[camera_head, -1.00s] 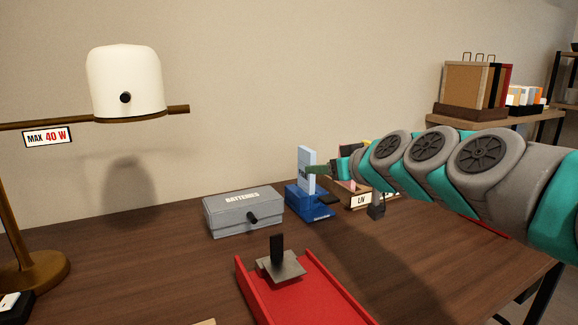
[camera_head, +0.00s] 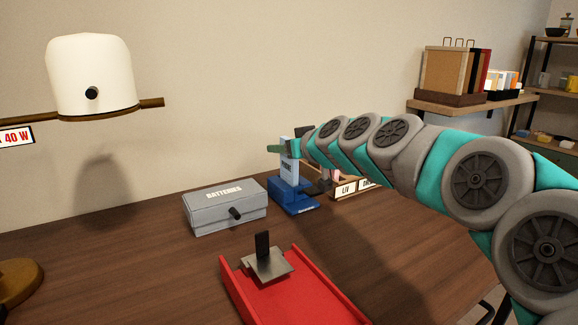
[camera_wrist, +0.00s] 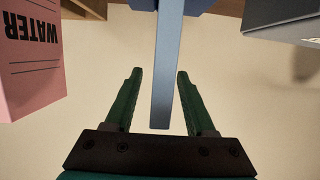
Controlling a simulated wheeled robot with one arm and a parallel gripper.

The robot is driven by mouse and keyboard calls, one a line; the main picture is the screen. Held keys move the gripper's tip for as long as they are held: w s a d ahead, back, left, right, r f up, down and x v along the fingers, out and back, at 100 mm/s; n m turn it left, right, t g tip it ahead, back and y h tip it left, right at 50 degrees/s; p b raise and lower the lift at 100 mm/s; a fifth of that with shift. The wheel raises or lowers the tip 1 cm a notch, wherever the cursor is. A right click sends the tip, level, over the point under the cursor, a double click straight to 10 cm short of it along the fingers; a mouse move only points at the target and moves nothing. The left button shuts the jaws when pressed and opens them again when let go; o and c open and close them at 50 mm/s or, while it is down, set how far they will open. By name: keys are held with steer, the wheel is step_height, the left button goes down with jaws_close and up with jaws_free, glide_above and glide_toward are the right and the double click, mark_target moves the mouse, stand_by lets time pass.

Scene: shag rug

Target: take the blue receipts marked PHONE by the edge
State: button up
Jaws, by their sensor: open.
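The blue receipts marked PHONE (camera_head: 288,171) stand upright in a blue holder (camera_head: 296,203) on the desk, behind the red tray. In the wrist view they show edge-on as a narrow blue slab (camera_wrist: 167,65). My gripper (camera_head: 282,147) is at the top part of the receipts in the head view. In the wrist view my gripper (camera_wrist: 160,74) is open, with one green finger on each side of the slab and a visible gap on both sides. Neither finger appears to touch it.
Pink WATER receipts (camera_wrist: 30,55) are close on the left in the wrist view. The grey BATTERIES box (camera_head: 225,207) stands left of the blue holder. A red tray (camera_head: 300,290) with a metal clip (camera_head: 268,265) lies in front. A lamp (camera_head: 90,78) is at left.

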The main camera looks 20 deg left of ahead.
steer(key=shift+w+a+f, duration=0.1)
steer(key=shift+w+a, duration=0.15)
steer(key=shift+a, duration=0.05)
steer(key=shift+c, duration=0.2)
jaws_close()
